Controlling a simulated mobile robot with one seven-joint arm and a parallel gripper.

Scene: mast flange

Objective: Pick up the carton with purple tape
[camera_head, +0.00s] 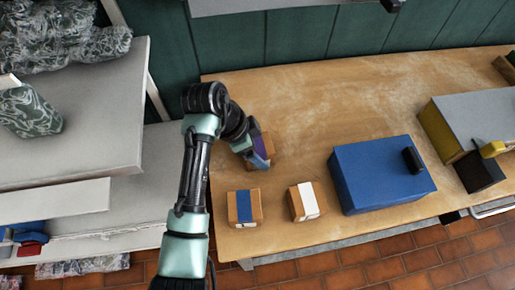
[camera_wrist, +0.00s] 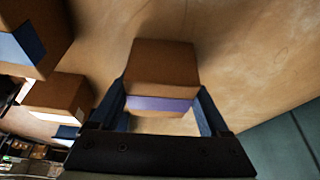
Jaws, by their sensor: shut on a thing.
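The carton with purple tape (camera_head: 268,143) is on or just over the wooden table, partly hidden by my gripper in the head view. In the wrist view the brown carton (camera_wrist: 160,62) sits between my two fingers, with its purple tape band (camera_wrist: 160,104) facing the palm. My gripper (camera_head: 259,160) is shut on this carton, one finger on each side; it also fills the lower wrist view (camera_wrist: 161,90). I cannot tell whether the carton touches the table.
A carton with blue tape (camera_head: 244,208) and a carton with white tape (camera_head: 304,201) stand near the table's front edge. A blue box with a black handle (camera_head: 370,180) is to the right. The wooden table (camera_head: 330,105) is clear behind them. Grey shelves (camera_head: 90,130) stand left.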

